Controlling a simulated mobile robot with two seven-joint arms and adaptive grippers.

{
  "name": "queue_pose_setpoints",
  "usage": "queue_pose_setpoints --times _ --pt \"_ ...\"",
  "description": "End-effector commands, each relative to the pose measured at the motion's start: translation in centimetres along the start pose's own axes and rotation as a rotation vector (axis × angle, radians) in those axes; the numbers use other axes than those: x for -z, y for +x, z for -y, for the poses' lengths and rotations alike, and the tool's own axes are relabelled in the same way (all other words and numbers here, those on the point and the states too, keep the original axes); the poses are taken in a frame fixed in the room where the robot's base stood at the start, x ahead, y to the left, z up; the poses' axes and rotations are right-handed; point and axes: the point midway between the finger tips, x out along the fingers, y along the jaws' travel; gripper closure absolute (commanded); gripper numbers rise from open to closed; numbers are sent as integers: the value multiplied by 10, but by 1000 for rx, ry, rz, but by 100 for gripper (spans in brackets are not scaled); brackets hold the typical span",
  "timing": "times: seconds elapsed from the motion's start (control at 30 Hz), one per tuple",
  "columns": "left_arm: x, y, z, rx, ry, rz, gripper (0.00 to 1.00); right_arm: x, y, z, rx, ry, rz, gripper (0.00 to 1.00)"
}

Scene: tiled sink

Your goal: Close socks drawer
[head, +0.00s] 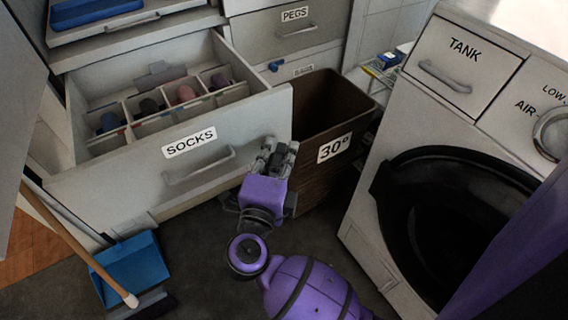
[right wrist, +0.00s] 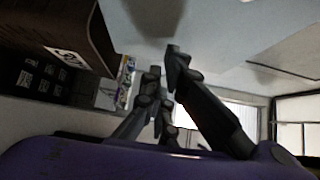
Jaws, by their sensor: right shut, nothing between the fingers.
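The socks drawer (head: 108,178) is pulled out in the head view, with a white front, a SOCKS label (head: 190,143) and a bar handle (head: 199,167). Rolled socks in several colours lie in its divided compartments. My right gripper (head: 276,148) is at the right part of the drawer front, right of the handle. Its fingers also show in the right wrist view (right wrist: 163,75), close to a pale surface. They are shut with nothing between them. Whether they touch the drawer front I cannot tell. My left gripper is not in view.
A brown basket (head: 318,104) labelled 30° stands just right of the drawer. A washing machine (head: 375,235) is at the right. A blue dustpan (head: 135,265) and a wooden handle lie at the lower left. Another drawer (head: 150,17) is above.

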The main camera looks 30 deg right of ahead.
Motion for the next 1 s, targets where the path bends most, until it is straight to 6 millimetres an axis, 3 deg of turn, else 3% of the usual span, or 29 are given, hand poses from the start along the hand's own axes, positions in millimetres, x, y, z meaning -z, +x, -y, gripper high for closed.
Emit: queue_pose_setpoints --times 0.63,0.77,1.0 --pt "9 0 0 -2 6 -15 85 -10 10 1 0 0 0 100" --pt "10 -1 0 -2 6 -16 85 -22 21 1 0 2 -1 100" --pt "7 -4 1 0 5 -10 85 -62 59 1 -2 2 1 100"
